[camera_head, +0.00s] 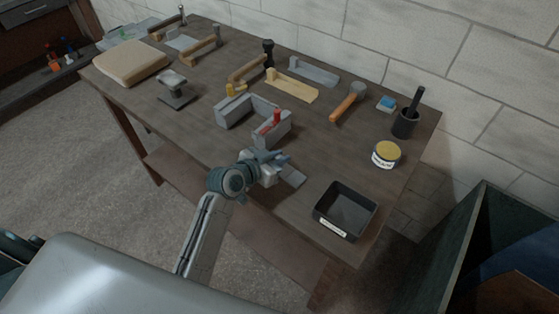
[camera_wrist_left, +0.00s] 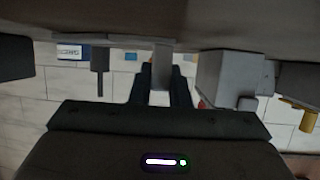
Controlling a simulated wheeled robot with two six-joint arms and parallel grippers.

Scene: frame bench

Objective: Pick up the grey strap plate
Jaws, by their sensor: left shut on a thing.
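The grey strap plate (camera_head: 293,176) is a small flat grey piece near the front edge of the bench, just right of my left gripper (camera_head: 280,160). In the left wrist view the plate (camera_wrist_left: 161,66) shows as a narrow grey strip between the two dark fingers of my left gripper (camera_wrist_left: 162,90). The fingers are shut on it. The head view does not show clearly whether the plate is clear of the bench top. The fingers hide part of it. My right gripper is not in view.
A grey U-shaped frame (camera_head: 235,108) with red and yellow clamps stands just behind my left gripper. A black tray (camera_head: 345,210) lies to the right. A yellow-lidded tin (camera_head: 386,154) and a dark cup (camera_head: 404,125) stand farther right. The bench's front left is clear.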

